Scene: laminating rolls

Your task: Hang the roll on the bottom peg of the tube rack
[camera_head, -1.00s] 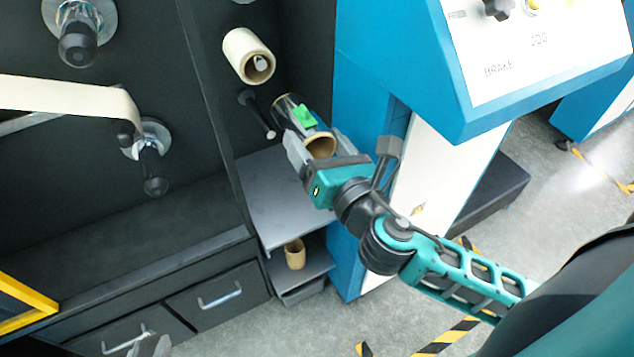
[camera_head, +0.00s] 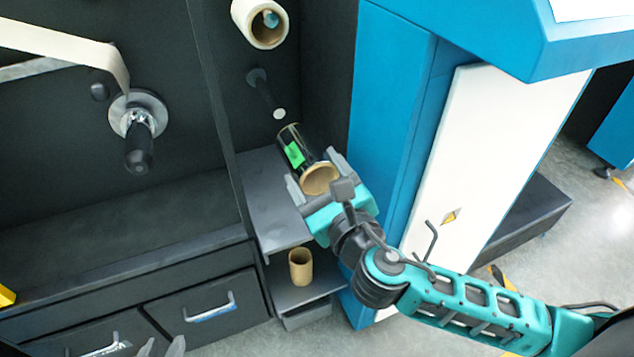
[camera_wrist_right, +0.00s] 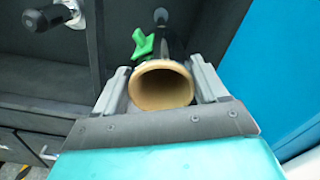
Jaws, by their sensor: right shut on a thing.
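A black roll (camera_head: 304,150) with a green label and a brown cardboard core is held between the fingers of my right gripper (camera_head: 312,188). The core's open end also faces the camera in the right wrist view (camera_wrist_right: 160,87). The bottom peg (camera_head: 265,92) of the tube rack is black with a pale tip and is bare. The roll's far end is just below and right of that tip in the head view, apart from it. The peg (camera_wrist_right: 161,20) also shows beyond the roll in the wrist view. My left gripper (camera_head: 161,348) shows only spread fingertips at the bottom edge.
A cream roll (camera_head: 243,22) hangs on the peg above. A grey shelf (camera_head: 268,190) lies below the roll, with a small cardboard tube (camera_head: 300,267) on a lower shelf. A blue machine side (camera_head: 385,120) stands close at right. A black-handled spindle (camera_head: 138,140) sticks out at left.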

